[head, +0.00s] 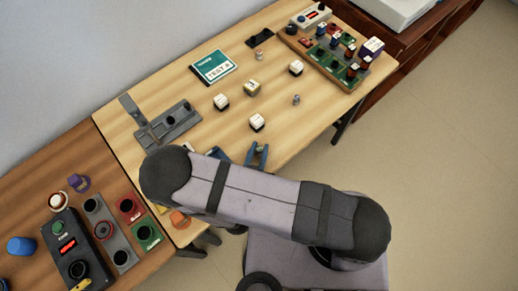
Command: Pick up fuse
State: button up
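A small grey cylinder (296,99) stands on the light wooden table (195,80), right of the middle. Another small pale cylinder (259,55) stands near the back. Either may be a fuse; they are too small to tell. My gripper (257,152) shows as blue parts at the table's front edge, mostly hidden behind my arm. A small pale spot lies at its tips, and I cannot tell whether it is held. The gripper is below and left of the grey cylinder, apart from it.
Several white and tan blocks (256,122) stand mid-table. A green booklet (214,66), a grey fixture (174,124) and a wooden component board (330,66) surround them. A darker table (30,190) at left holds a black control box (72,248).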

grip_shut()
